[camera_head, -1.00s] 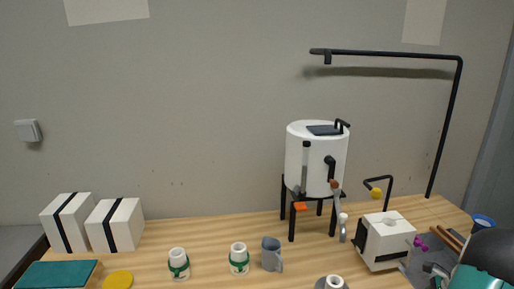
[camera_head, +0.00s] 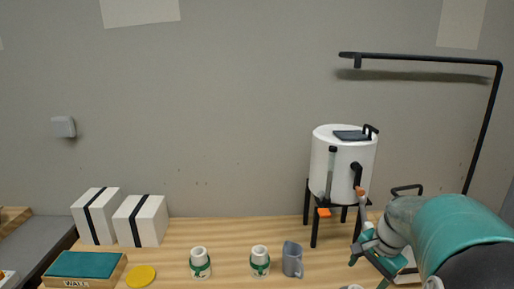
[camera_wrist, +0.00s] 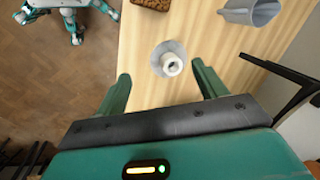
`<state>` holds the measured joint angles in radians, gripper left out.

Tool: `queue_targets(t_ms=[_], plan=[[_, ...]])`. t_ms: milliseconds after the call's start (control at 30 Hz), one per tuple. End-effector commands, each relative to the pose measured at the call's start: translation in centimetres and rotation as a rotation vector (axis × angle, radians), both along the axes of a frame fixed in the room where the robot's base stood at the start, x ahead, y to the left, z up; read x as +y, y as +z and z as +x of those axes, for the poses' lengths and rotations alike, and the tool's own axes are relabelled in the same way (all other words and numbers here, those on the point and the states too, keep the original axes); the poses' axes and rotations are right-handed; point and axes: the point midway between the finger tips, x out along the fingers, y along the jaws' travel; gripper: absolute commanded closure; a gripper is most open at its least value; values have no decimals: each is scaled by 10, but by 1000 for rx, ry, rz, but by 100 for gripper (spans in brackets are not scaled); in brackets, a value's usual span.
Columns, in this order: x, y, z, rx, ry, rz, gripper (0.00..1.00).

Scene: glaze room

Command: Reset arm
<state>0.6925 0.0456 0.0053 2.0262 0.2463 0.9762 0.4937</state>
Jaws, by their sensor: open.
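My gripper (camera_wrist: 161,70) is open in the wrist view, its two green fingers wide apart with nothing held between them. Beyond the fingertips, a small white round piece (camera_wrist: 171,65) stands on a grey dish on the wooden table (camera_wrist: 215,28). I cannot tell how far below the fingers it is. In the head view my teal arm reaches in from the right, and my gripper (camera_head: 368,266) is low in front of the white urn's stand. My arm hides most of the boxy white device there.
A white urn (camera_head: 342,165) stands on black legs beside a grey mug (camera_head: 292,260) and two green-banded white cups (camera_head: 200,263) (camera_head: 260,261). White boxes (camera_head: 140,221), a teal-topped block (camera_head: 85,264) and a yellow disc (camera_head: 141,276) are left. A black overhead bar (camera_head: 430,59) rises at right.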

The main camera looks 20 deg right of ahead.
Motion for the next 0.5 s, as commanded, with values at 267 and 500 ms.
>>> queue_targets(t_ms=[267,500], plan=[[121,50,-18,-94,477,-200,29],[201,70,-59,-193,870,-367,29]])
